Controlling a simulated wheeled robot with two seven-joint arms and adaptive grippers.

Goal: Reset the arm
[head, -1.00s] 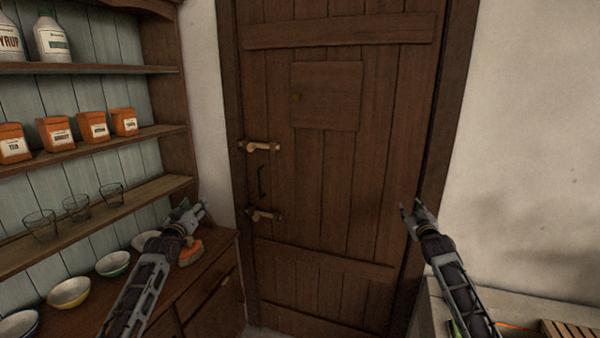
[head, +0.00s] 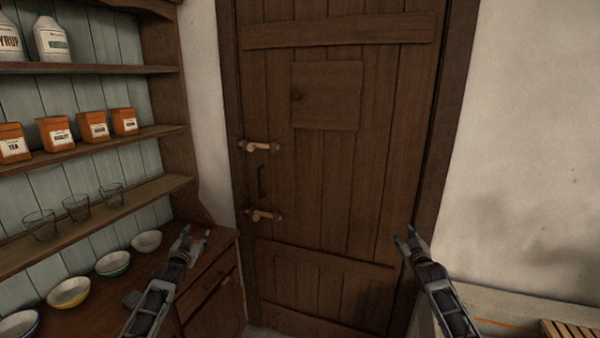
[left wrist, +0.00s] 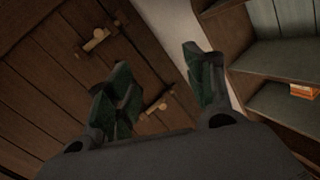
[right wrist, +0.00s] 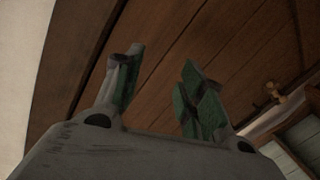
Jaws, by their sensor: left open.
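My left gripper (head: 190,240) is in front of the dresser's lower counter, at the left of the door in the head view. Its two fingers (left wrist: 160,85) stand apart with nothing between them in the left wrist view. My right gripper (head: 407,238) is raised in front of the door's right edge. Its fingers (right wrist: 155,90) also stand apart and empty in the right wrist view. Neither gripper visibly touches anything.
A plank door (head: 330,200) with two wooden latches (head: 258,147) is shut ahead. The dresser (head: 95,148) at left holds orange tins (head: 55,134), glasses (head: 76,208) and bowls (head: 112,264). A pale ledge (head: 490,303) with a slatted wooden item (head: 568,329) is at lower right.

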